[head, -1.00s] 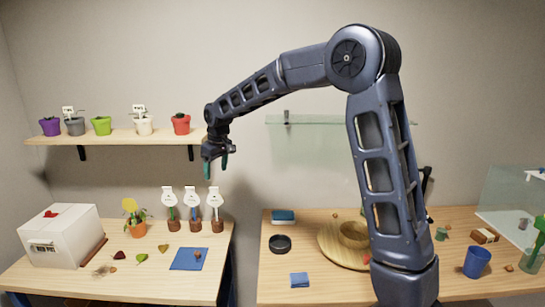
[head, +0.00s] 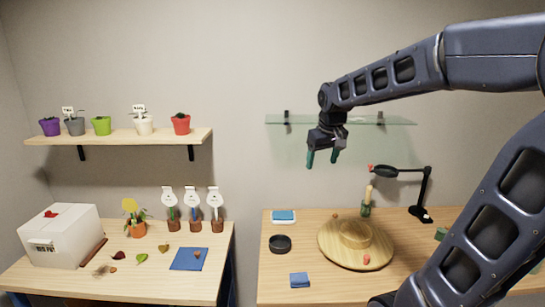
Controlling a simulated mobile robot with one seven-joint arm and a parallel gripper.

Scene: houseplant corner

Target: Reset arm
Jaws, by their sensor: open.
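My gripper (head: 323,160) hangs in the air with its fingers pointing down. It is open and empty. It is in front of the glass shelf (head: 375,121) and above the back of the right table (head: 308,225). My arm reaches in from the right side of the head view and hides the right part of that table.
The right table holds a round wooden turntable (head: 330,250), a black dish (head: 280,243), a blue cloth (head: 299,280) and a black lamp (head: 423,190). The left table (head: 150,285) holds a white box (head: 75,225), leaves and a blue mat (head: 183,262). Potted plants line the wooden shelf (head: 110,137).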

